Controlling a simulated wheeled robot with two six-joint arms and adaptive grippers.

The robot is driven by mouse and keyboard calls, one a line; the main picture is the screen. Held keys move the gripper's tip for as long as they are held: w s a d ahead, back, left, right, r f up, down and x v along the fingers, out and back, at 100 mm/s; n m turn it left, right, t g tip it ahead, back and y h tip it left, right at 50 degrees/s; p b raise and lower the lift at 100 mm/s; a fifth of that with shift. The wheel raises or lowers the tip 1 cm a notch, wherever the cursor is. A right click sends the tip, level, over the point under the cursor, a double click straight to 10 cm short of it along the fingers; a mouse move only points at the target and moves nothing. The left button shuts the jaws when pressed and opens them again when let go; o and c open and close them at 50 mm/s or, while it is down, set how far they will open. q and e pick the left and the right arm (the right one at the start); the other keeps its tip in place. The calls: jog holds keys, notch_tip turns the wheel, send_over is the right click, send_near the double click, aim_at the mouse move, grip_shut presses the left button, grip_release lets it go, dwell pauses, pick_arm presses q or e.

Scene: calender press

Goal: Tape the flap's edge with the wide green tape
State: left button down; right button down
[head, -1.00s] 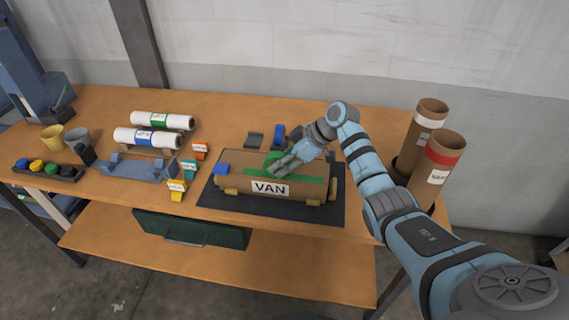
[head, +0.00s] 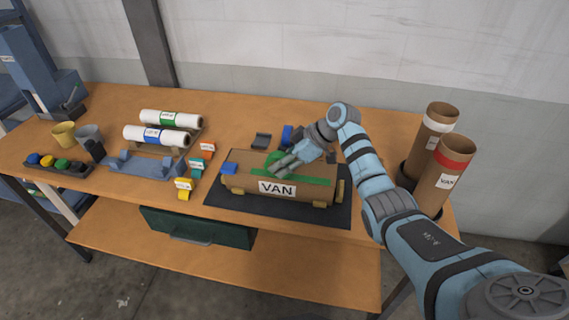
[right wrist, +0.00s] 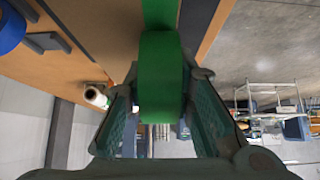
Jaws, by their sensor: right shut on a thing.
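A brown cardboard carton with a VAN label (head: 277,188) lies on a dark mat (head: 340,212). A strip of green tape (head: 315,181) runs along its top near the front edge. My right gripper (head: 281,166) is over the carton's top, left of its middle, shut on the wide green tape roll (head: 272,157). In the right wrist view the roll (right wrist: 162,85) sits between both fingers, and a green strip (right wrist: 160,14) leads away from it. The fingers partly hide the roll and strip in the head view. My left gripper is not in view.
A blue tape roll (head: 287,134) stands behind the carton. Orange, teal and yellow tags (head: 184,188) stand to the left, near a blue cradle (head: 145,165). Tall brown tubes (head: 445,172) stand right of my arm.

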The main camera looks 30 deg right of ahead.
aim_at(266, 162)
jog(key=shift+w+a, duration=0.2)
jog(key=shift+a, duration=0.1)
jog(key=shift+w+a, duration=0.1)
jog(key=shift+w+a, duration=0.3)
jog(key=shift+a, duration=0.1)
jog(key=shift+w+a, duration=0.1)
jog(key=shift+w+a+b, duration=0.25)
jog(key=shift+a+b, duration=0.05)
jog(key=shift+a, duration=0.05)
dwell(0.3)
jog(key=shift+w+a, duration=0.35)
jog(key=shift+a, duration=0.1)
jog(key=shift+a, duration=0.1)
